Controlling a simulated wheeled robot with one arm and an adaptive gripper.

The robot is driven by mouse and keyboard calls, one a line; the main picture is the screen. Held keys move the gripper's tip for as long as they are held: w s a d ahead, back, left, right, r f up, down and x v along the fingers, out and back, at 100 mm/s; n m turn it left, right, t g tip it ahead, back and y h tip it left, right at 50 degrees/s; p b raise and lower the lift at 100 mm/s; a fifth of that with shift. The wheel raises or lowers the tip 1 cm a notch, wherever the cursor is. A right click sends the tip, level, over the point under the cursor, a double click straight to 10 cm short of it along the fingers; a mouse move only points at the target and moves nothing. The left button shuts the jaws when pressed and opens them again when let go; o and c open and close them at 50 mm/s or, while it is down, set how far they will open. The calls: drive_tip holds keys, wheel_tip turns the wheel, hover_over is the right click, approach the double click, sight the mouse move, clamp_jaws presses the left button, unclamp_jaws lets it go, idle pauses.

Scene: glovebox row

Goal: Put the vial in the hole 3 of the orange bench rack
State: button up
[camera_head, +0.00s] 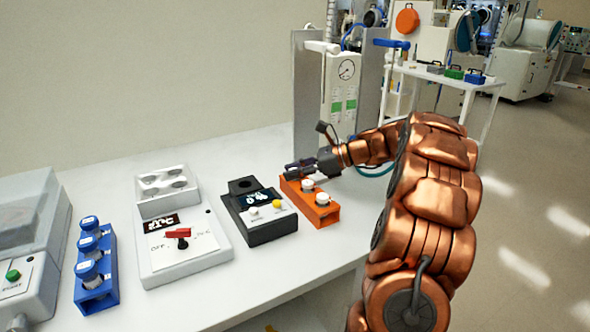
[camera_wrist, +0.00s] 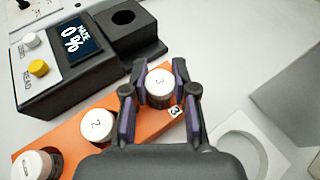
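The orange bench rack (camera_head: 323,216) stands on the white table, and its body also shows in the wrist view (camera_wrist: 66,143). At its end by the printed 3, a white-capped vial (camera_wrist: 159,82) stands at hole 3, its cap marked 3. My gripper (camera_wrist: 160,78) has its fingers on either side of this cap and looks shut on it. The vial's lower part is hidden, so how deep it sits cannot be told. In the head view my gripper (camera_head: 300,168) is at the rack's far end and hides that vial.
Vials marked 2 (camera_wrist: 97,125) and another (camera_wrist: 33,164) stand in the same rack. A dark device with a display (camera_head: 262,222) is close on its left. Further left are a grey box with a red knob (camera_head: 180,250) and a blue rack (camera_head: 100,295) of blue-capped vials.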

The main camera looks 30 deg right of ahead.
drive_tip(key=o, duration=0.4)
drive_tip(key=shift+s+a+f, duration=0.1)
drive_tip(key=shift+a+f, duration=0.05)
drive_tip(key=shift+f, duration=0.7)
drive_tip(key=shift+o, duration=0.2)
drive_tip(key=shift+d+r+b, duration=0.25)
drive_tip(key=shift+r+b, duration=0.15)
drive_tip(key=shift+r, duration=0.25)
drive_tip(key=r+p+v, duration=0.1)
drive_tip(key=v, duration=1.1)
drive_tip(key=shift+a, duration=0.15)
